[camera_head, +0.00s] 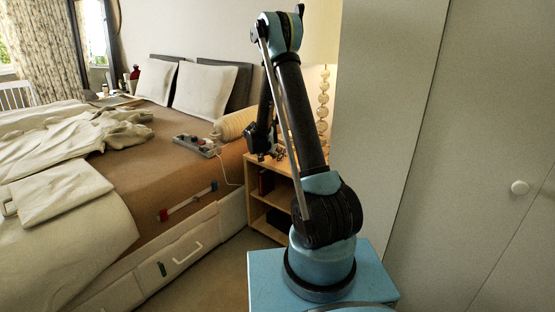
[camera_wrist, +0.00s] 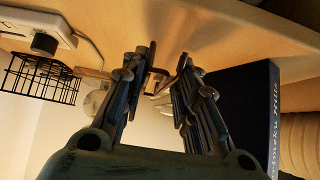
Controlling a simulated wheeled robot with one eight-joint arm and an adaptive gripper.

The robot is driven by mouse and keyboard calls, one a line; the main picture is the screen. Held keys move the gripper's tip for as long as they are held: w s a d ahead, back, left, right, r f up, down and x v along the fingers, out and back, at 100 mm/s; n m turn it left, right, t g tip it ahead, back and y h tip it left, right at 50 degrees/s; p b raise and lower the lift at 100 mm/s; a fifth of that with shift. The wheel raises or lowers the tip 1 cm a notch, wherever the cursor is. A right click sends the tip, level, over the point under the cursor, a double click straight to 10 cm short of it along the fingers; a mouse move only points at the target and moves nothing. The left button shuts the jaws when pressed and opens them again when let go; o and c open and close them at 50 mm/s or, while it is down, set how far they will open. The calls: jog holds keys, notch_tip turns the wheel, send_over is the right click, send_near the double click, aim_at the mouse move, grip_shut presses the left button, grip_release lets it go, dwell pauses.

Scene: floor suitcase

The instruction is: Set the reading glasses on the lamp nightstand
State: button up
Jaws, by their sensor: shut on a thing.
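The lamp nightstand (camera_head: 283,163) is a light wood unit with open shelves beside the bed; its lamp (camera_head: 323,100) has a stem of stacked glass balls. My gripper (camera_head: 272,155) is low at the nightstand's top, partly hidden by my arm in the head view. In the wrist view my gripper (camera_wrist: 166,66) is shut on a small brown thing, seemingly the reading glasses (camera_wrist: 157,76), mostly hidden by the fingers. A light wood surface (camera_wrist: 215,30) lies beyond the fingertips. I cannot tell whether the glasses touch it.
In the wrist view a black wire basket (camera_wrist: 40,82) and a white power strip (camera_wrist: 35,27) are at left, and a dark blue book (camera_wrist: 250,112) is close at right. A bed (camera_head: 150,165) fills the left; a tall cabinet (camera_head: 470,150) is at right.

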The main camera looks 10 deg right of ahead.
jog(key=shift+f, duration=0.7)
jog(key=o, duration=0.9)
jog(key=shift+s+a+r, duration=0.1)
jog(key=shift+r, duration=0.05)
